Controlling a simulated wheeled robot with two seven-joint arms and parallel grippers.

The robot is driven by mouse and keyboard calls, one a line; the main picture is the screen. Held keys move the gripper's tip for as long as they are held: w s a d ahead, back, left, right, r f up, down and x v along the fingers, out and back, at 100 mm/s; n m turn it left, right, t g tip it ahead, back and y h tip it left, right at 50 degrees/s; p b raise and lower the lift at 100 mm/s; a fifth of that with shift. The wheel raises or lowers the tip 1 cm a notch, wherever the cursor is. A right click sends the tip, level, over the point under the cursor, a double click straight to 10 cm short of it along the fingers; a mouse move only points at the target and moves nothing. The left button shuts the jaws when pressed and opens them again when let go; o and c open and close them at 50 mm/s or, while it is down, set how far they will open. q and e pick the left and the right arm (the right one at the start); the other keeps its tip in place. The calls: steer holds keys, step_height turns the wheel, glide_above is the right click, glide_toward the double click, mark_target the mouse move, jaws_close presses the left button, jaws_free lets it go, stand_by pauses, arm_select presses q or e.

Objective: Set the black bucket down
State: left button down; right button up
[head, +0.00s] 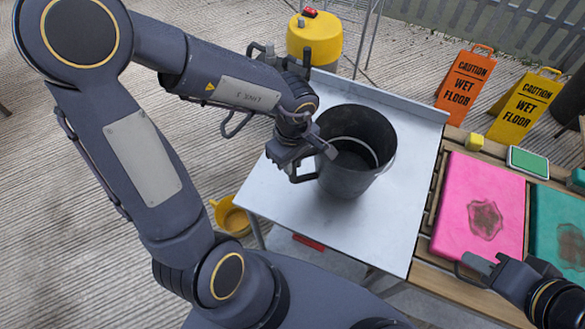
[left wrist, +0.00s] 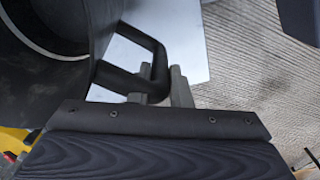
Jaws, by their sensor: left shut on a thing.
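The black bucket (head: 345,185), with a pale wire bail across its open top, is upright over the grey metal tabletop (head: 390,240). I cannot tell whether its base touches the surface. My left gripper (head: 318,158) is shut on the bucket at its left side, near the rim. In the left wrist view, the bucket's dark wall (left wrist: 85,85) fills the left, and a black loop at its side meets the grey fingers (left wrist: 172,85). The exact contact is partly hidden. My right gripper (head: 478,266) is low over the pink pad's near edge, apart from the bucket; its jaw opening is unclear.
A slatted wooden bench right of the metal table holds a pink pad (head: 465,205), a teal pad (head: 555,215), a green-topped block (head: 528,162) and a yellow block (head: 474,142). Wet-floor signs (head: 466,82) stand behind. The tabletop in front of the bucket is clear.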

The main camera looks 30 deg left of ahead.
arm_select(q)
steer(key=f, duration=0.2)
steer(key=f+b, duration=0.1)
steer(key=f, duration=0.1)
steer(key=shift+w+a, duration=0.2)
steer(key=shift+w, duration=0.2)
steer(key=shift+f, duration=0.2)
steer(key=c, duration=1.4)
jaws_free()
steer(key=shift+o, duration=0.3)
steer(key=shift+r, duration=0.15)
